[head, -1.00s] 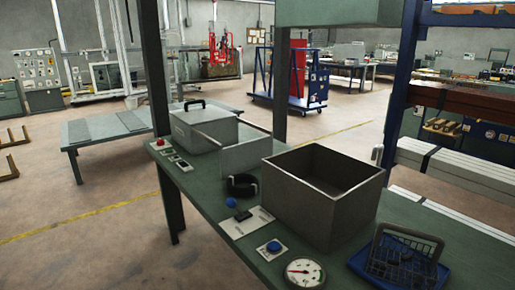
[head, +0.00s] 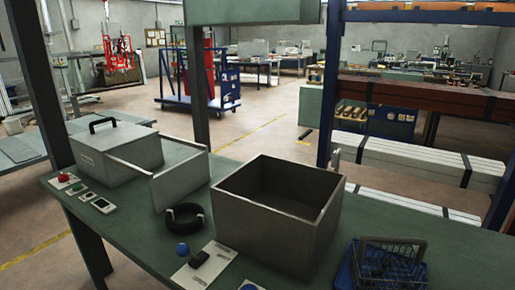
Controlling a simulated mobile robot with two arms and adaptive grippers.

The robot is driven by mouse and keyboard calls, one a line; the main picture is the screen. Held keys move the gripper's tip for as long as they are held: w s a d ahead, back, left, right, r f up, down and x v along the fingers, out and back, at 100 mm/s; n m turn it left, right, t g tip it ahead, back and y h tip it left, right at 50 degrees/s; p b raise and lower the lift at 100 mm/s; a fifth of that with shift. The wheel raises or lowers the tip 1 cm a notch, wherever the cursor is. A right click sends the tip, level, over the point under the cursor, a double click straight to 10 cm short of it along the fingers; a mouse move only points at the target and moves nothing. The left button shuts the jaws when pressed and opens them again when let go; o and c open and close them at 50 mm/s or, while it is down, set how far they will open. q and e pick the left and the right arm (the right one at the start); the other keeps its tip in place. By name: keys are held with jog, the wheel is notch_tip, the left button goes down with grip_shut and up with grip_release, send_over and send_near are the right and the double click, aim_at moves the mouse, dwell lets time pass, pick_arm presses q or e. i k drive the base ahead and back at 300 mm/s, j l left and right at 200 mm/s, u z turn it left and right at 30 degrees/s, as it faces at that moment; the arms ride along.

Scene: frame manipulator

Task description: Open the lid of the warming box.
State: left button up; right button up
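A grey metal box (head: 125,154) with a lid stands at the far left end of the green workbench. It is the only box in view with a lid, so I take it as the warming box. Its lid (head: 108,135) lies flat and closed on top, with a black handle (head: 103,124) standing up from it. A small label shows on its front. Neither of my grippers is in view.
An open empty metal bin (head: 277,215) stands mid-bench. Between it and the box are an angled metal panel (head: 180,180) and a black ring (head: 185,216). A red button (head: 64,177), blue knob (head: 183,248) and wire basket (head: 387,264) share the bench (head: 140,236). Posts (head: 39,85) rise from it.

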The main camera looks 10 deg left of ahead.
aim_at(104, 139)
jog(key=i+j+z, duration=0.1)
jog(key=j, duration=0.5)
jog(key=i+j+z, duration=0.1)
jog(key=j, duration=0.5)
jog(key=i+j+z, duration=0.1)
jog(key=j, duration=0.5)
jog(key=i+j+z, duration=0.1)
jog(key=j, duration=0.55)
jog(key=i+j+z, duration=0.1)
jog(key=j, duration=0.5)
jog(key=i, duration=0.1)
